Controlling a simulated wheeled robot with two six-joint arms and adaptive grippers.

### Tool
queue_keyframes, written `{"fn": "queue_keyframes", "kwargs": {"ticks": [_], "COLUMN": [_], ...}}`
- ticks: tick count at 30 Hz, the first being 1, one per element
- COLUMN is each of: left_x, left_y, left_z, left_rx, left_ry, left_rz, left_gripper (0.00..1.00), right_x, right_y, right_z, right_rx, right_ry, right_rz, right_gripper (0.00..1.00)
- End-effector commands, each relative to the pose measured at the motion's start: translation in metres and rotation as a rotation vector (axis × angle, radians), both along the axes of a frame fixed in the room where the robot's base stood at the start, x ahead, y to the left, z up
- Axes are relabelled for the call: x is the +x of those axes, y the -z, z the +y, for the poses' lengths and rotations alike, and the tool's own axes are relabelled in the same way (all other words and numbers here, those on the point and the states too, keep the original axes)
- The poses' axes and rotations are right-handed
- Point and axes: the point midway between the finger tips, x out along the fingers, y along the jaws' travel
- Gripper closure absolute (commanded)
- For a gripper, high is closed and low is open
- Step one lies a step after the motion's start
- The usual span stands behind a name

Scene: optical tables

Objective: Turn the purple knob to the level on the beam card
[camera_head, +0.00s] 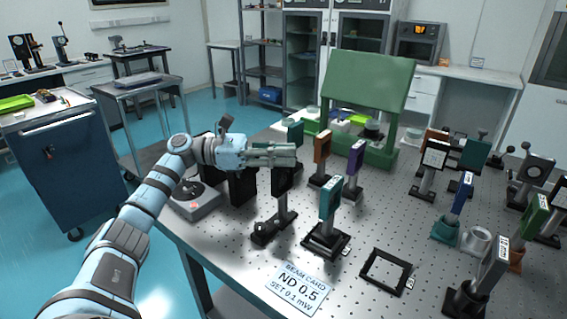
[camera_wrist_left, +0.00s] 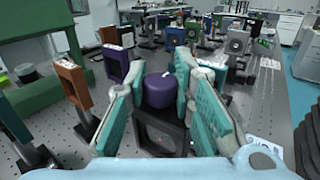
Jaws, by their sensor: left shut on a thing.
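The purple knob (camera_wrist_left: 160,90) sits on top of a black housing with a round dark face (camera_wrist_left: 160,135) in the left wrist view. My left gripper (camera_wrist_left: 162,88) is shut on the knob, with teal finger pads on both sides of it. In the head view my left gripper (camera_head: 285,154) reaches in from the left over the black housing (camera_head: 283,180), and the knob is hidden by the fingers. My right gripper is not in view.
A teal-framed mount (camera_head: 330,200) stands right of the housing. Orange (camera_head: 322,147) and purple (camera_head: 355,158) framed mounts stand behind. An empty black frame (camera_head: 387,271) lies flat. A green panel (camera_head: 368,84) rises at the back.

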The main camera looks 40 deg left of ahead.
Motion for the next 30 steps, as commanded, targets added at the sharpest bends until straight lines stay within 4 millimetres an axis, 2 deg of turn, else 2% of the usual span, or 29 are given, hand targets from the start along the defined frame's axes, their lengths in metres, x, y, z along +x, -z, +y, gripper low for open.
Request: {"fn": "queue_keyframes", "kwargs": {"ticks": [20,21,24,30], "left_x": [-0.0001,-0.0001,-0.0001,-0.0001], "left_y": [-0.0001,-0.0001,-0.0002,-0.0004], "left_z": [-0.0027,-0.0027,-0.0027,-0.0026], "left_rx": [-0.001,-0.001,0.000,0.000], "left_ry": [0.074,0.074,0.074,0.073], "left_rz": [0.003,0.003,0.002,0.002], "left_gripper": [1.00,0.71,0.56,0.56], "right_x": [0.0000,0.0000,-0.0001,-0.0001], "right_y": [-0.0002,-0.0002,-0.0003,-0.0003], "right_z": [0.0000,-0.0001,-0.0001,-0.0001], "right_rx": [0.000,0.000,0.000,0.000], "right_ry": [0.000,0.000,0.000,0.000], "right_rz": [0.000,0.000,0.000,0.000], "right_gripper": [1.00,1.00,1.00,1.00]}}
